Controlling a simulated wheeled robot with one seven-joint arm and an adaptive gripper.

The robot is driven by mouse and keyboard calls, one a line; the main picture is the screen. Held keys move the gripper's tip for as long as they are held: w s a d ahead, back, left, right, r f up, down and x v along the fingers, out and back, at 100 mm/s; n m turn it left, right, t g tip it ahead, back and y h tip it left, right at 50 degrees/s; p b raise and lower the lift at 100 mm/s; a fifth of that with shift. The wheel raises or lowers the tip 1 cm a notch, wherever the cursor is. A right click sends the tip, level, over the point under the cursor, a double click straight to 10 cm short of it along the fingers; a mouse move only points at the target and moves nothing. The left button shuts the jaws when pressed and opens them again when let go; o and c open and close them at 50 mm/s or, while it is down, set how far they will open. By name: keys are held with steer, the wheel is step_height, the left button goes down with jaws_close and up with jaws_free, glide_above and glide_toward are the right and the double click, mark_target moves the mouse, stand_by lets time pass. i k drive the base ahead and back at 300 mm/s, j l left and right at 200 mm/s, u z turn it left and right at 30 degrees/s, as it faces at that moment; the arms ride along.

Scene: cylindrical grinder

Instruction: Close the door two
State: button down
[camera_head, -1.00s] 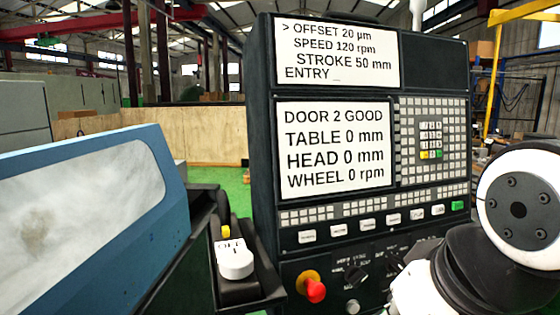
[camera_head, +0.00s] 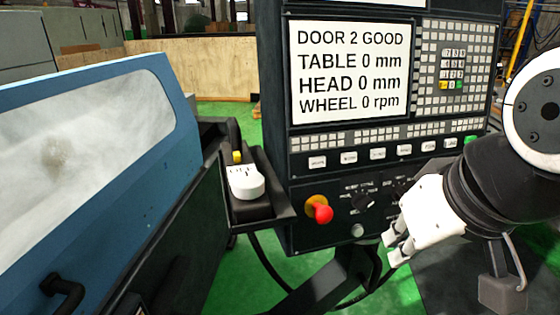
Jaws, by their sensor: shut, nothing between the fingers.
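The blue machine door (camera_head: 150,185) with a cloudy window (camera_head: 70,170) fills the left side. A black handle (camera_head: 64,292) shows low on the blue front at the bottom left. I cannot tell from this view which numbered door it is or whether it is fully shut. My gripper (camera_head: 392,254) is at the right, in front of the panel's lower edge, pointing left and down. It is shut and empty, well apart from the door and handle.
The control panel (camera_head: 275,150) stands in the middle, with a red knob (camera_head: 320,210) low on it. A black side tray (camera_head: 262,212) holding a white device (camera_head: 245,182) sticks out between door and panel. Green floor (camera_head: 215,290) shows below.

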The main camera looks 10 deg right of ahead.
mark_target(89, 173)
steer(key=u, duration=1.25)
steer(key=k+j, duration=0.15)
steer(key=k+j+u, duration=0.1)
steer(key=j, duration=0.25)
